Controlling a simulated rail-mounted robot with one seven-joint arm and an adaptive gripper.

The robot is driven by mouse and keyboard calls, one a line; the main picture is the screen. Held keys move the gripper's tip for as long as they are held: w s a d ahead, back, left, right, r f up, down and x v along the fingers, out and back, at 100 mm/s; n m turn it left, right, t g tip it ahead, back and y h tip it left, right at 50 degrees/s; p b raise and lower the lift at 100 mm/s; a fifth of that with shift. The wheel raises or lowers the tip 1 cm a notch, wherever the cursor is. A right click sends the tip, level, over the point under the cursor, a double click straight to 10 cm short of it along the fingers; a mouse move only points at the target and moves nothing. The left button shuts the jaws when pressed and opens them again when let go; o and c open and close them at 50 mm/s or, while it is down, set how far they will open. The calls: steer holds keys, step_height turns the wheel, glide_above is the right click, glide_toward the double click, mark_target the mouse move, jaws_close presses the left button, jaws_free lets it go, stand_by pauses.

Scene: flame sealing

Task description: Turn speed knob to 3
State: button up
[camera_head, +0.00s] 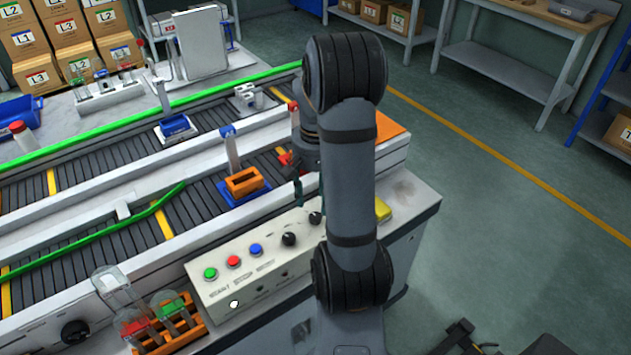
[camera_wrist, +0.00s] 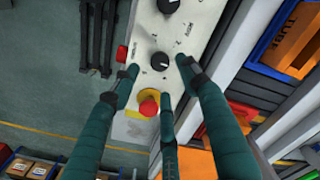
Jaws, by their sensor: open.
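The white control panel (camera_head: 222,285) carries two black knobs in the head view, a nearer-left one (camera_head: 289,239) and one farther right (camera_head: 315,217) beside my arm. I cannot read which is labelled speed. In the wrist view, one black knob (camera_wrist: 158,62) lies near the tips of my gripper (camera_wrist: 159,78), and another knob (camera_wrist: 168,5) is at the top edge. My gripper's three teal fingers are spread apart and hold nothing. I cannot tell whether they touch the panel. My arm hides part of the panel in the head view.
A red emergency stop (camera_wrist: 148,105) on a yellow base sits close to the fingers. Green (camera_head: 210,273), red (camera_head: 233,261) and blue (camera_head: 255,249) buttons line the panel. A conveyor with an orange block (camera_head: 243,182) runs behind it. An orange rack (camera_head: 165,335) stands at lower left.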

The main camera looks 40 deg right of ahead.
mark_target(315, 216)
step_height(315, 216, up, 6)
steer(key=shift+r, duration=0.2)
stand_by(0.4)
step_height(315, 216, down, 12)
steer(key=shift+f, duration=0.1)
stand_by(0.5)
